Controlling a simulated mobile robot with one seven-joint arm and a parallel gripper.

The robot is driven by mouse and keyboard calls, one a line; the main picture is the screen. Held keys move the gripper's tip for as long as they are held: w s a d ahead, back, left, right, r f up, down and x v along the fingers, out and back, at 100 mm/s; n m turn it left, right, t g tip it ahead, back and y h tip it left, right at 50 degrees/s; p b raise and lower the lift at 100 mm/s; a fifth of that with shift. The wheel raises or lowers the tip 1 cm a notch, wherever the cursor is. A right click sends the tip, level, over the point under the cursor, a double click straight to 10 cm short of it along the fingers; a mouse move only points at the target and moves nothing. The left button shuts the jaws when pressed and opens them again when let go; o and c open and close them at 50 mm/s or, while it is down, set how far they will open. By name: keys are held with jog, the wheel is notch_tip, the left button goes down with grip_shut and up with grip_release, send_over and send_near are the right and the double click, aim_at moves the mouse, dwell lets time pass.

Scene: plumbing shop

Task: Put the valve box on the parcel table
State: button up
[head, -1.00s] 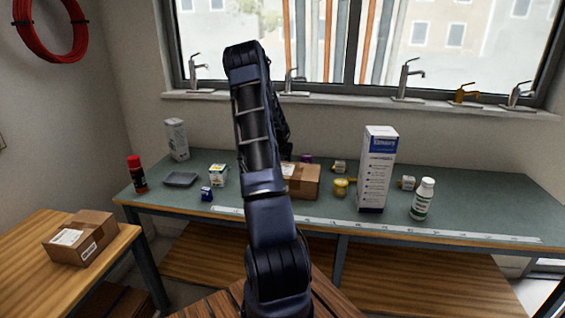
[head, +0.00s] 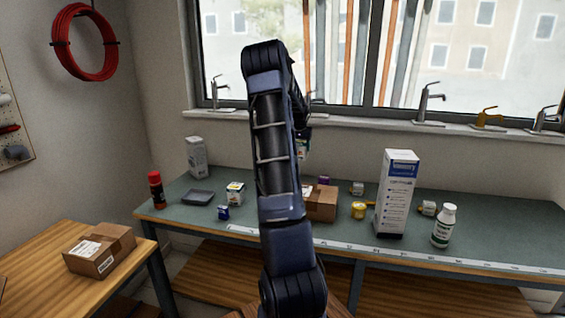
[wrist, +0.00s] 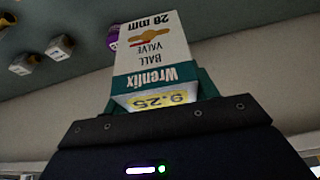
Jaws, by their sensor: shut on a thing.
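The valve box (wrist: 155,55) is white and teal, marked "Wrenlix Ball Valve 28 mm", with a yellow 9.25 price label on the near end. In the wrist view my gripper (wrist: 158,92) is shut on it, with a finger on each side. In the head view my arm hides most of the gripper, and a small part of the box (head: 303,146) shows beside the arm, raised above the bench. The parcel table (head: 36,258) is the wooden table at lower left, apart from the gripper. A taped cardboard parcel (head: 100,249) lies on it.
The green workbench (head: 330,238) holds a tall white carton (head: 396,195), a white bottle (head: 444,225), a cardboard box (head: 322,204), a red-capped can (head: 157,190), a grey tray (head: 198,197) and small boxes. Bare wood shows around the parcel.

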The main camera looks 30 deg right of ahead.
jog(key=shift+r, duration=0.4)
jog(key=shift+r, duration=0.15)
